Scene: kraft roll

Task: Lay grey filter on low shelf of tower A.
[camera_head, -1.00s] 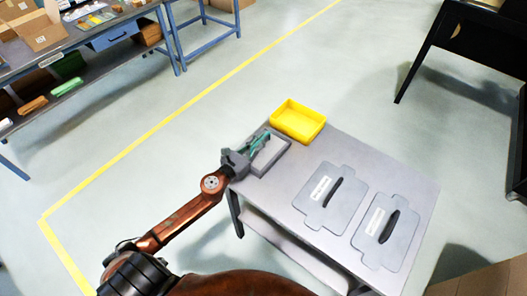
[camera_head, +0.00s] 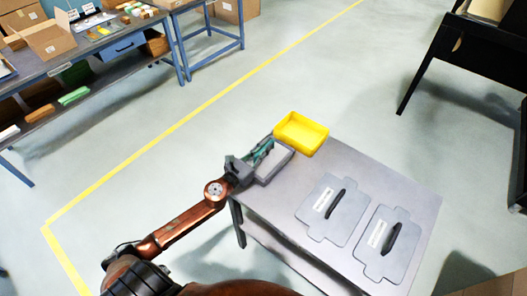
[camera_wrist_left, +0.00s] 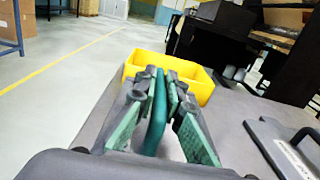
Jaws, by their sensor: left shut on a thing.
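The grey filter (camera_head: 277,163) looks like a flat grey block with a teal strap. It is at the far left corner of the grey table (camera_head: 345,165), beside the yellow bin. My left gripper (camera_head: 264,149) is over it and shut on the upright teal strap (camera_wrist_left: 155,115), which shows between the green finger pads in the left wrist view. The fingers hide part of the filter, and I cannot tell whether it touches the table. My right gripper is not in view. I cannot identify tower A or its low shelf.
A yellow bin (camera_head: 301,134) stands just beyond the filter. Two grey plates with dark handles, one nearer the middle (camera_head: 322,222) and one at the right (camera_head: 375,262), lie on the table. Black furniture (camera_head: 450,45) stands upper right; a blue workbench (camera_head: 110,42) is upper left. Open floor lies between.

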